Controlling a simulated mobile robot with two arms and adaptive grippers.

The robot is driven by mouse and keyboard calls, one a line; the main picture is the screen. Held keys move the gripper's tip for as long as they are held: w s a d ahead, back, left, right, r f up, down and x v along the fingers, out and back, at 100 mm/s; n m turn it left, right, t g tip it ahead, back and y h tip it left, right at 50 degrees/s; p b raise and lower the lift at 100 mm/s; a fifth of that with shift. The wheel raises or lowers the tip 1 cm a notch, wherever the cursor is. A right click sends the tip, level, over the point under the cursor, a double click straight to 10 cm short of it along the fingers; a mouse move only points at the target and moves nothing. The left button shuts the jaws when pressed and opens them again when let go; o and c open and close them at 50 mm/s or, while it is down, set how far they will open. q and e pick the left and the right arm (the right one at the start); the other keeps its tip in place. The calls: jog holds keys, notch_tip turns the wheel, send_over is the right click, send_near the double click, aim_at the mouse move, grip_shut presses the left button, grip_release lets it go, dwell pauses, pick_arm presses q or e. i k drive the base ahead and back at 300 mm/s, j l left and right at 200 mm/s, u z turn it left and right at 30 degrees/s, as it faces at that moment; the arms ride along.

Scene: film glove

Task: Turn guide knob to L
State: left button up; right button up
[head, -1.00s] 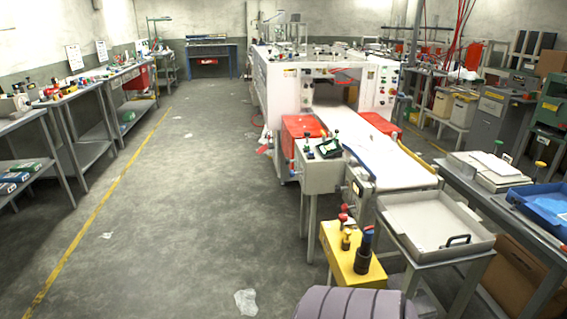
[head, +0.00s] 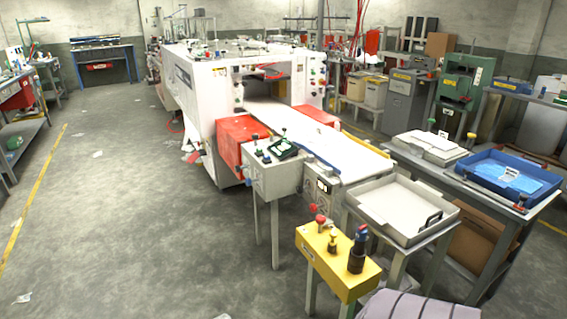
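No knob can be read as the guide knob, and no L mark is legible at this size. A white machine (head: 203,95) with a conveyor bed (head: 325,141) stands in the middle. Nearer, a yellow box (head: 325,259) bears a red knob (head: 320,220), a small yellow-black knob (head: 332,241) and a taller black knob with a blue top (head: 358,248). Neither gripper is in view.
A pale tray (head: 400,211) on a stand adjoins the conveyor's near end. A table with a blue tray (head: 484,188) stands right. A striped purple-grey object (head: 415,307) is at the bottom edge. Open floor (head: 130,220) with paper scraps lies left, with benches (head: 25,140) beyond.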

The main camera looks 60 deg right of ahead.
aim_at(237, 169)
jog(key=i+l+z, duration=0.2)
jog(key=i+z, duration=0.3)
jog(key=i, duration=0.3)
jog(key=i+j+z, duration=0.1)
jog(key=i+z, duration=0.4)
jog(key=i, duration=0.3)
